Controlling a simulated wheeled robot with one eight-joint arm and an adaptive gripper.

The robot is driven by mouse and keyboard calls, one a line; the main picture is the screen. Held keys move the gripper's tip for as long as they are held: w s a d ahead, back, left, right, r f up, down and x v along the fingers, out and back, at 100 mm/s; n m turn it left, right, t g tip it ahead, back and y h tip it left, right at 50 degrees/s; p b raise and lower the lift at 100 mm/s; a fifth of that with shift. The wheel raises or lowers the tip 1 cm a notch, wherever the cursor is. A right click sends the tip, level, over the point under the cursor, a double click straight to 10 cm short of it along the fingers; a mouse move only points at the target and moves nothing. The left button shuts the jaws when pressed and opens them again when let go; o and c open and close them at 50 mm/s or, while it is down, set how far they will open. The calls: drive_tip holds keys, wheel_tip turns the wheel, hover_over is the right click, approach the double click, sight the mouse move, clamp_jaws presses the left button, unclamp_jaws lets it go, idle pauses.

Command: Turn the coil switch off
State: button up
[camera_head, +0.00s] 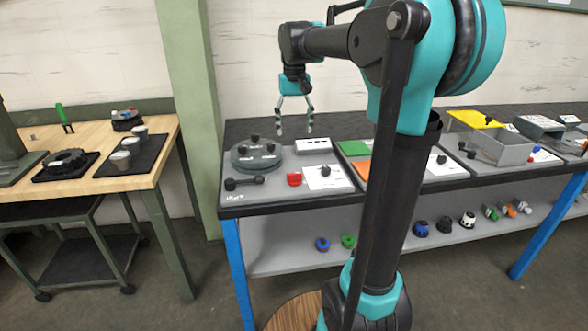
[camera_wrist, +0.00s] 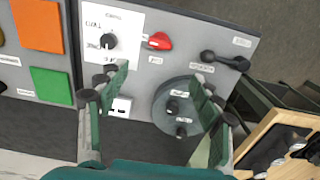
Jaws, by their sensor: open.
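The grey panel (camera_head: 240,196) lies on the left end of the dark bench. It carries a white card with a black rotary knob (camera_wrist: 108,41), which also shows in the head view (camera_head: 325,171), a red part (camera_wrist: 158,41) and a black lever-like handle (camera_wrist: 225,60). A round grey disc (camera_wrist: 160,117) with several black knobs sits beside them. The labels are too small to read, so I cannot tell for certain which control is the coil switch. My gripper (camera_head: 295,131) is open and empty above the panel's back part, apart from the controls; its fingers (camera_wrist: 158,82) frame the disc's edge.
A white socketed block (camera_head: 313,145) stands at the panel's back. Green and orange plates (camera_head: 354,147) lie to the right, with a grey open bin (camera_head: 500,148) farther along. A wooden table (camera_head: 100,185) with black trays stands left. My arm hides part of the bench.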

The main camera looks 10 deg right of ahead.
sight(294, 173)
wheel_tip(294, 173, down, 16)
drive_tip(key=shift+f, duration=0.15)
idle(0.3)
drive_tip(key=shift+c, duration=0.4)
drive_tip(key=c, duration=1.1)
